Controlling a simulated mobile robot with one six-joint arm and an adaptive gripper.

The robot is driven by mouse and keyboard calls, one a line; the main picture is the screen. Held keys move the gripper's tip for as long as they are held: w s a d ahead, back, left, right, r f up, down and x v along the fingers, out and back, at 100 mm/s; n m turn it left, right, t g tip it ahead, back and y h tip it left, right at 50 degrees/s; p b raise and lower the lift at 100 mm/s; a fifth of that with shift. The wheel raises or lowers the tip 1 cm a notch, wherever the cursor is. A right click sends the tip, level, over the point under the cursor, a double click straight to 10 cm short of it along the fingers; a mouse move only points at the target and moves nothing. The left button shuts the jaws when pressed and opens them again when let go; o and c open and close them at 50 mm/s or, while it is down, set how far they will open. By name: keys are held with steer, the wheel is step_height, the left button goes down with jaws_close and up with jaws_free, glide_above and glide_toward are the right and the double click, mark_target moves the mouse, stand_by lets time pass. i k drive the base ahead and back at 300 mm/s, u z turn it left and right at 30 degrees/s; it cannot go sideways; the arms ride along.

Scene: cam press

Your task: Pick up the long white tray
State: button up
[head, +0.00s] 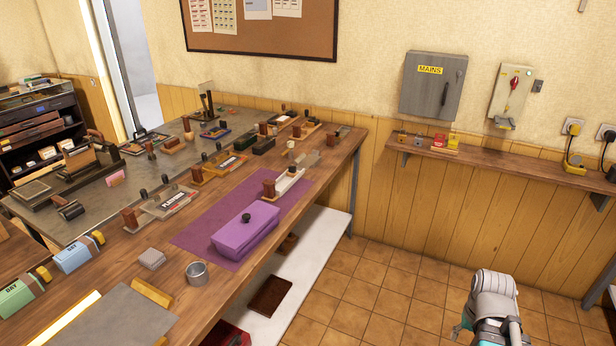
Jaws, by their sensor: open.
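A long, narrow white piece (291,180) that fits the long white tray lies on the far part of the purple mat (205,216), on the wooden bench. A brown wooden block with a knob (268,189) stands at its near end and hides part of it. A lidded purple box (245,232) with a dark knob sits on the mat, nearer to me. Part of my arm shows at the bottom right, over the floor and well apart from the bench. I cannot make out my gripper's fingers there.
Several tools and blocks crowd the bench. A metal cup (197,274) and a small grey stack (152,259) stand near the front edge. A white lower shelf (318,242) runs under the bench. The tiled floor (375,285) is clear. A wall shelf (490,161) is at right.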

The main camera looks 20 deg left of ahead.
mark_target(272, 190)
steer(key=u, duration=0.05)
steer(key=i, duration=1.55)
steer(key=u, duration=0.75)
steer(key=i, duration=0.45)
steer(key=u, duration=0.25)
steer(key=k, duration=0.95)
steer(key=u, duration=0.15)
steer(key=i, duration=0.5)
